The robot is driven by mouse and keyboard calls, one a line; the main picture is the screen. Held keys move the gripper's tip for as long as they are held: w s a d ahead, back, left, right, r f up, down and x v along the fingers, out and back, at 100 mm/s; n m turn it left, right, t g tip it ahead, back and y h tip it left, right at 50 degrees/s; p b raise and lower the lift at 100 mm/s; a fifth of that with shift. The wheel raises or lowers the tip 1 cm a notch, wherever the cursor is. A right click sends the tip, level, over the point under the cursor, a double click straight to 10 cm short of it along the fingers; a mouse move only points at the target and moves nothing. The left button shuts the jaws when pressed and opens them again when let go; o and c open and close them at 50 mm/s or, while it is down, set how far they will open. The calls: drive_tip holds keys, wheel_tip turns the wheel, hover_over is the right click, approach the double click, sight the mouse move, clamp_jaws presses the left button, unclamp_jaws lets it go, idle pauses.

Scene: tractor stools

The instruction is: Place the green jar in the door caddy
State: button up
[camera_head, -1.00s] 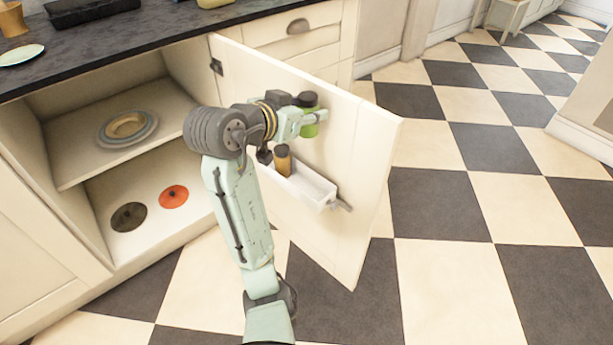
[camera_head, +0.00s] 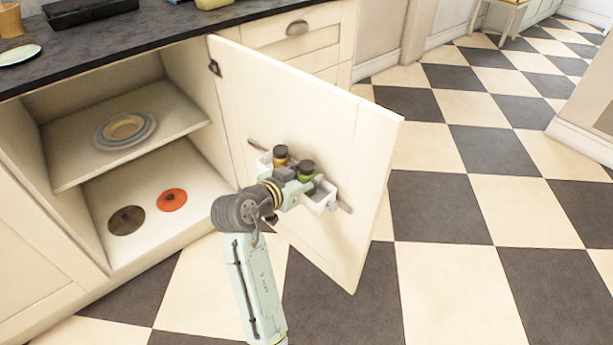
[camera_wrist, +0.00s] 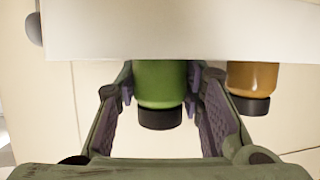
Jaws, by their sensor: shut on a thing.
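The green jar (camera_head: 304,177) has a dark lid and is at the right part of the white door caddy (camera_head: 331,196). My gripper (camera_head: 308,184) is shut on it. In the wrist view, which appears upside down, the green jar (camera_wrist: 160,85) is between the two fingers (camera_wrist: 161,92). The caddy's white wall (camera_wrist: 180,30) hides its lower part, so it is at least partly inside. Whether it touches the caddy's floor cannot be seen.
A brown jar (camera_head: 281,157) with a dark lid stands in the caddy, left of the green jar. The caddy hangs on the open cabinet door (camera_head: 365,150). The cabinet holds stacked plates (camera_head: 124,130) and an orange disc (camera_head: 172,200). The checkered floor is clear.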

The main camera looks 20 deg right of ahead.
drive_tip(key=shift+f, duration=0.1)
drive_tip(key=shift+f, duration=0.15)
drive_tip(key=o, duration=1.2)
